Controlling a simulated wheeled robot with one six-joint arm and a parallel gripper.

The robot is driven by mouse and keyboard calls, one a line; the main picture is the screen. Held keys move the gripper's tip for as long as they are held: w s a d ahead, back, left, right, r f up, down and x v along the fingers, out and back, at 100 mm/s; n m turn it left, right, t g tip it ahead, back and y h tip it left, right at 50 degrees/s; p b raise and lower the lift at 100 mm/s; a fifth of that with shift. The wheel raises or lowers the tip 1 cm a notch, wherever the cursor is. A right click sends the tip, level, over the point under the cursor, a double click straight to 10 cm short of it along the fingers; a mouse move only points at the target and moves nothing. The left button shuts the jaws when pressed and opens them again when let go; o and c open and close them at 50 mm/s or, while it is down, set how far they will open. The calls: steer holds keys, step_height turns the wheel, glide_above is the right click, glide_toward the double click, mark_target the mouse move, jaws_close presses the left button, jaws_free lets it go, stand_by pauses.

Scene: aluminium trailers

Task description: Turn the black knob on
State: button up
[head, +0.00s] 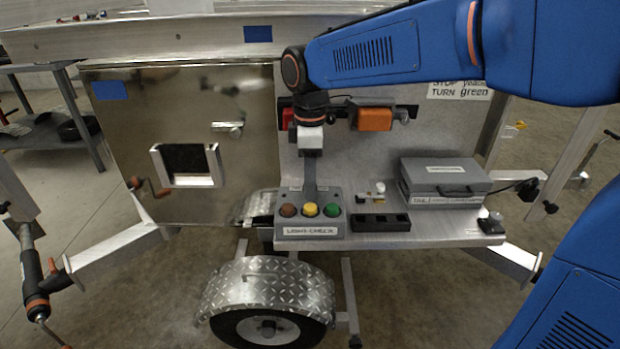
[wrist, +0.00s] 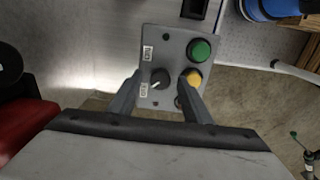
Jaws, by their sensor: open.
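The black knob (wrist: 160,78) sits on a grey control box (wrist: 165,40) in the wrist view. A pale pointer mark on it slants towards the lower label. One small white label is beside it and another is above that; I cannot read them surely. My gripper (wrist: 159,88) is open, with one finger on each side of the knob; contact cannot be told. In the head view my gripper (head: 309,192) reaches down over the box marked "LIGHT-CHECK" (head: 310,231), and the knob is hidden there.
The box carries a green button (head: 332,210), a yellow button (head: 310,210) and a brownish button (head: 288,210). A black tray (head: 380,222) and a grey case (head: 443,181) stand to its right on the shelf. An orange lamp (head: 374,119) is behind my arm.

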steer(key=shift+c, duration=0.7)
steer(key=c, duration=0.9)
steer(key=m, duration=0.4)
steer(key=shift+m, duration=0.3)
steer(key=m, duration=0.4)
steer(key=shift+m, duration=0.3)
steer(key=m, duration=0.4)
steer(key=shift+m, duration=2.4)
